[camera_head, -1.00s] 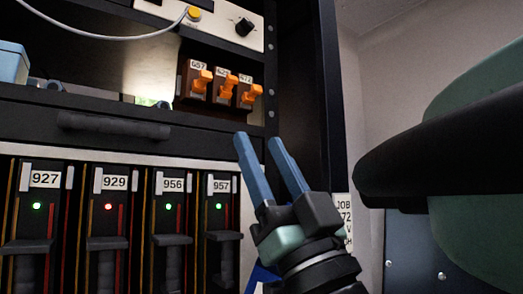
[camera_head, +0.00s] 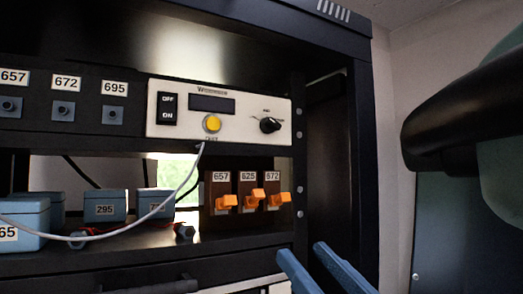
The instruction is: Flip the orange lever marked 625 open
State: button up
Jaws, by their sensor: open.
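The orange lever marked 625 (camera_head: 257,195) is the middle one of three orange levers on brown blocks, on a shelf of the black rack. Its label reads 625. The lever marked 657 (camera_head: 226,202) is to its left and the lever marked 672 (camera_head: 279,200) to its right. All three orange handles stick out toward me. My gripper (camera_head: 318,262) shows only as two blue fingers at the bottom edge, spread apart and empty. It is below and to the right of the levers, apart from them. The rest of it is out of frame.
A white control panel (camera_head: 219,124) with a yellow button and black knob is above the levers. The rack's black right post (camera_head: 357,170) stands right of the levers.

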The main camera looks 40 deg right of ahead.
aim_at(257, 201)
jog(key=shift+g, duration=0.3)
jog(key=p+x, duration=0.2)
jog(key=x, duration=0.1)
jog(key=p+x, duration=0.3)
jog(key=x, duration=0.1)
jog(key=r+p+x, duration=0.1)
jog(key=p+x, duration=0.1)
jog(key=x, duration=0.2)
jog(key=shift+a, duration=0.1)
jog(key=shift+w+r+p, duration=0.15)
jog(key=shift+w+p, duration=0.35)
jog(key=shift+w, duration=0.15)
grip_shut()
